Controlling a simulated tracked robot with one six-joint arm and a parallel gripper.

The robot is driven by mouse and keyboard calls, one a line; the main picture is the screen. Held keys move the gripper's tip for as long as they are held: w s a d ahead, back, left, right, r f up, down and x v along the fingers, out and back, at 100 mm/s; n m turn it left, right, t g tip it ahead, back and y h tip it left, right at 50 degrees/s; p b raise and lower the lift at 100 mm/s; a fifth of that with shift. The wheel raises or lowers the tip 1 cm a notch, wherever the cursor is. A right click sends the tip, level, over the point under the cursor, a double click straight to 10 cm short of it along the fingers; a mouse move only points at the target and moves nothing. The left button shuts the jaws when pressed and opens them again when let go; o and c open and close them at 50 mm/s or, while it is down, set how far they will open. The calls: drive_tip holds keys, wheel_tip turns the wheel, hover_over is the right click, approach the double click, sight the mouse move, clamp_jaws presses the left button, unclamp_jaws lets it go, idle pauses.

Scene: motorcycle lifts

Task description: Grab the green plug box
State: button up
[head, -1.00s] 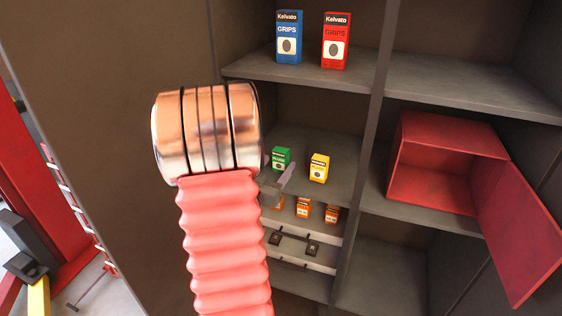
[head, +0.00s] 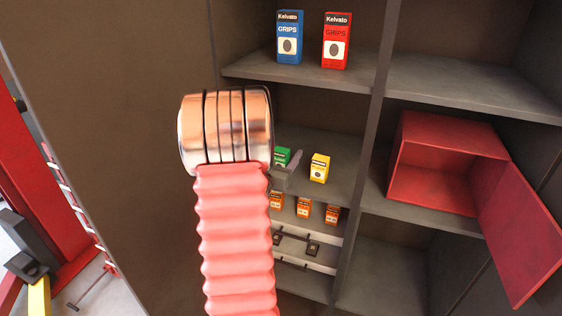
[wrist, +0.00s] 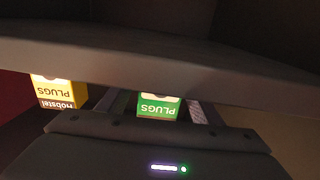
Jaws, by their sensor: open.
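The green plug box (head: 281,156) stands on the middle shelf at the left of the cabinet, partly hidden by my gripper. In the wrist view the green box (wrist: 158,106) appears upside down, lined up between my two fingers. My gripper (head: 289,166) is open, with its fingers at the box in the head view. I cannot tell whether they touch it. Most of the gripper is hidden behind my arm.
A yellow plug box (head: 319,168) stands just right of the green one. Blue (head: 290,37) and red (head: 336,41) grips boxes stand on the shelf above. Several orange boxes (head: 303,207) sit below. A red open-doored box (head: 440,165) is on the right shelf.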

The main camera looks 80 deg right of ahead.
drive_tip(key=shift+s+d, duration=0.1)
drive_tip(key=shift+d, duration=0.45)
drive_tip(key=c, duration=1.3)
drive_tip(key=shift+o, duration=0.2)
drive_tip(key=shift+r, duration=0.1)
wheel_tip(320, 180, up, 18)
idle(0.6)
